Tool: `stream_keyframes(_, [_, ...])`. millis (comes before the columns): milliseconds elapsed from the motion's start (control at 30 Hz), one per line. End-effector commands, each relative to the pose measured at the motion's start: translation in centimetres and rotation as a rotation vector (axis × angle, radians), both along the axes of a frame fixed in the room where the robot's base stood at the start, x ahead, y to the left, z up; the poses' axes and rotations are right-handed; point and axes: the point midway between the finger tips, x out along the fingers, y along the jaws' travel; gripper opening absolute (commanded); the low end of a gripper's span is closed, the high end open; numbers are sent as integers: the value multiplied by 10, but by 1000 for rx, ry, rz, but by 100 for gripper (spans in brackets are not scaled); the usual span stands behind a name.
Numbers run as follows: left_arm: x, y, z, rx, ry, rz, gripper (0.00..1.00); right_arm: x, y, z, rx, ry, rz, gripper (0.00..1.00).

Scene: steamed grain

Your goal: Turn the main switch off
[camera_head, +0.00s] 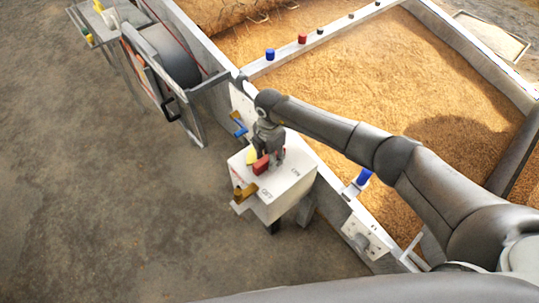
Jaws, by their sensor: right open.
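The main switch seems to be the red block-shaped handle (261,165) on top of a white box (288,188) near the middle of the head view. Dark lettering lies on the box top in front of and to the right of the red handle; it is too small to read surely. My right gripper (270,158) reaches in from the right and points down over the box top, open, with its fingers right at the red handle. I cannot tell whether they touch it. The gripper hides part of the handle. My left gripper is not in view.
A wheeled machine (165,60) stands upper left. The floor at left is clear.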

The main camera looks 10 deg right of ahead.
Motion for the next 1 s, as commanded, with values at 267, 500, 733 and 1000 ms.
stream_keyframes(267, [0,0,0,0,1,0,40,2,0,36,2,-5,1,43])
stream_keyframes(500, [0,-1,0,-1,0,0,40,2,0,87,0,-4,1,43])
stream_keyframes(733, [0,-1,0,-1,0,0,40,1,-1,115,0,-1,-1,43])
stream_keyframes(1000, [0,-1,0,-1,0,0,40,0,0,120,0,0,-1,43])
